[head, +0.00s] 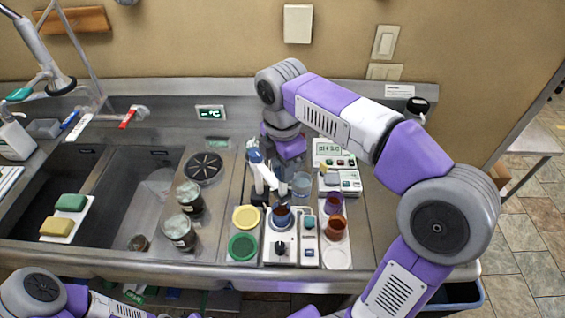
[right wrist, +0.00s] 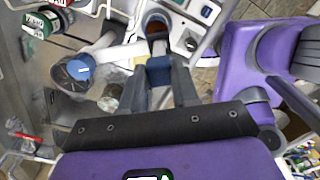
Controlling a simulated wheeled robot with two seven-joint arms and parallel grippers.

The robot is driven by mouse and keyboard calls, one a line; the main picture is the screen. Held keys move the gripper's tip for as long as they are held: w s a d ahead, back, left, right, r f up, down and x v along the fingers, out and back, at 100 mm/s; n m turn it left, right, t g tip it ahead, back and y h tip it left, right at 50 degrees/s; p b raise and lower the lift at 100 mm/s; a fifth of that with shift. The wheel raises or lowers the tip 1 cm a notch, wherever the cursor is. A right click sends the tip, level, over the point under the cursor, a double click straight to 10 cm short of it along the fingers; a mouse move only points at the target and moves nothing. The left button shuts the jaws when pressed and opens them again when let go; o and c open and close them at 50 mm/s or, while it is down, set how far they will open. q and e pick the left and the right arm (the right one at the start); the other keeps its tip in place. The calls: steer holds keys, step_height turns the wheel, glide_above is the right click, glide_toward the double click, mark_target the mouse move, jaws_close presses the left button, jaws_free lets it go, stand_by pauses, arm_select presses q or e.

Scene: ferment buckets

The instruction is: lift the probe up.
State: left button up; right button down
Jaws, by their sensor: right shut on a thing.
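The meter (head: 336,152) with a lit display stands at the back of the bench. In front of it, a white probe stand with a blue top (head: 255,158) has a pale arm (head: 269,179) slanting to the right; they also show in the right wrist view as a blue cap (right wrist: 79,69) and a pale arm (right wrist: 118,52). My right gripper (head: 280,190) points down at this arm's end, shut on the probe, which its fingers (right wrist: 164,72) mostly hide. A beaker of brown liquid (head: 281,216) stands just below the fingers on a stirrer (head: 281,250). My left gripper is out of view.
Yellow (head: 246,217) and green (head: 243,246) round dishes lie left of the stirrer. A clear beaker (head: 301,184) and brown cups (head: 335,228) stand to the right. Lidded jars (head: 179,231) and the sink (head: 135,200) are further left.

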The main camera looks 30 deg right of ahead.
steer(key=shift+w+r, duration=0.1)
steer(key=shift+r, duration=0.15)
steer(key=c, duration=1.2)
jaws_free()
steer(key=shift+r, duration=0.1)
steer(key=o, duration=0.4)
steer(key=shift+c, duration=0.2)
step_height(320, 180, up, 7)
steer(key=shift+r+p, duration=0.2)
steer(key=shift+p, duration=1.05)
